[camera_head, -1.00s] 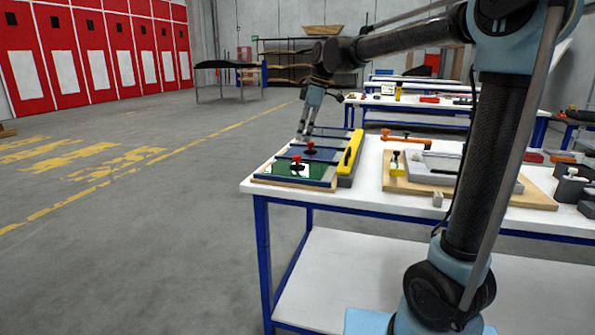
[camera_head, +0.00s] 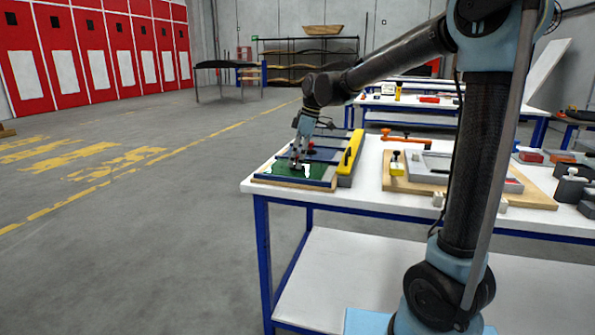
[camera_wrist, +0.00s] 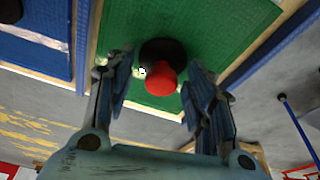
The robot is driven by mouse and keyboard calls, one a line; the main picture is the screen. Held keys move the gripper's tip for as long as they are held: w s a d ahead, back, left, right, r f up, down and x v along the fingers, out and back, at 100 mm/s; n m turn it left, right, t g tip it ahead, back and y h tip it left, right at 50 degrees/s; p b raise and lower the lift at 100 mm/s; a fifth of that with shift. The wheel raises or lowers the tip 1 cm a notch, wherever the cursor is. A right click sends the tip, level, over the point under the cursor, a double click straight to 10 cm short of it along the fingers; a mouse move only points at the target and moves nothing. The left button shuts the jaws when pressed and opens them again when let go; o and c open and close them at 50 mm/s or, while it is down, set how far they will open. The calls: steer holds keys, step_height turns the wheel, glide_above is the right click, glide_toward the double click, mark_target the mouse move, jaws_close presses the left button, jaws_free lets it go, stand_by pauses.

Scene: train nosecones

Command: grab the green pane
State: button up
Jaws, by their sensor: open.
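The green pane (camera_head: 318,178) lies flat in a frame at the near left corner of the white table. In the wrist view the green pane (camera_wrist: 215,28) fills the upper middle, with a red knob (camera_wrist: 160,82) on a round black base. My gripper (camera_head: 296,165) is over the pane, and its fingers hide most of the knob in the head view. In the wrist view my gripper (camera_wrist: 156,80) is open, with one finger on each side of the knob. I cannot tell whether either finger touches it.
A yellow level (camera_head: 350,155) stands along the frame's right side. A grey fixture on a wooden board (camera_head: 400,187) lies further right. The floor left of the table is clear.

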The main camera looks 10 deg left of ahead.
jaws_close()
steer(key=shift+r, duration=0.2)
